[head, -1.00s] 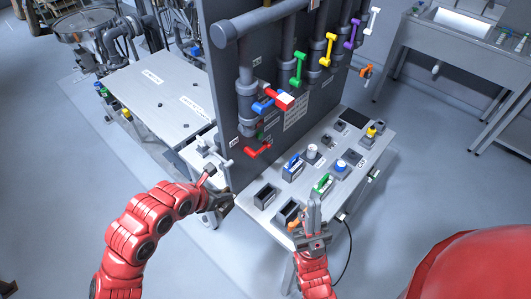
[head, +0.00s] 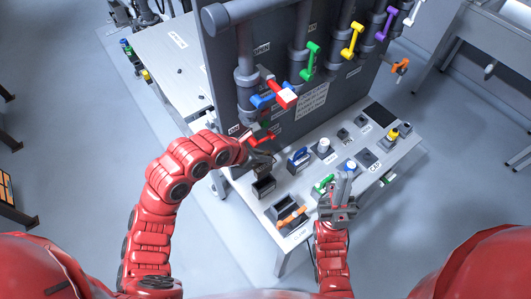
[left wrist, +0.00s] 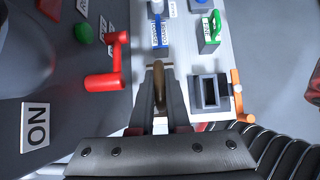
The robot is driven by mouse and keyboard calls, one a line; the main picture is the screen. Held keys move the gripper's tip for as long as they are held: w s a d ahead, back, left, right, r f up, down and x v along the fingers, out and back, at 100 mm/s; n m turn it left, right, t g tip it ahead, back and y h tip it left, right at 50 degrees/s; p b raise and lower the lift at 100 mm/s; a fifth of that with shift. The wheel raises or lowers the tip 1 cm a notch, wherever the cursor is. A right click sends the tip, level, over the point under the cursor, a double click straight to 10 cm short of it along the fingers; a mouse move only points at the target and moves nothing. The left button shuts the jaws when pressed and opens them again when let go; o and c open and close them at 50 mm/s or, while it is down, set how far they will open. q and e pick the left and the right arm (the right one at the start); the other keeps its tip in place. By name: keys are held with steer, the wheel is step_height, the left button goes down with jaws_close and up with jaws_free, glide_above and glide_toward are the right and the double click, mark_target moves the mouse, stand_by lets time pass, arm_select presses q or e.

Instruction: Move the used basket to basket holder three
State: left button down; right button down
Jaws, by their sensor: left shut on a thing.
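My left gripper (head: 262,158) is shut on a brown handle (left wrist: 158,80), seen between its fingers in the left wrist view. In the head view a brown basket (head: 262,172) hangs under it, right over or partly in the dark leftmost holder (head: 264,188); I cannot tell how deep it sits. Another dark holder (head: 284,209) looks empty, also in the left wrist view (left wrist: 210,92), with an orange handle (head: 292,219) beside it. A blue-handled basket (head: 298,158) and a green-handled basket (head: 323,184) stand nearby.
A dark upright panel (head: 270,60) with pipes and coloured valve levers stands behind the table. A red lever (head: 262,139) sticks out close to my left gripper. Knobs and labels cover the table's right side.

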mark_target(260, 165)
arm_select(q)
steer(key=shift+w+f+b, duration=0.1)
steer(key=shift+b, duration=0.2)
step_height(260, 165, down, 6)
steer(key=b, duration=0.6)
steer(key=shift+d+r, duration=0.1)
steer(key=shift+r, duration=0.1)
steer(key=shift+b, duration=0.4)
stand_by(0.6)
steer(key=shift+b, duration=0.45)
stand_by(0.4)
steer(key=shift+b, duration=0.45)
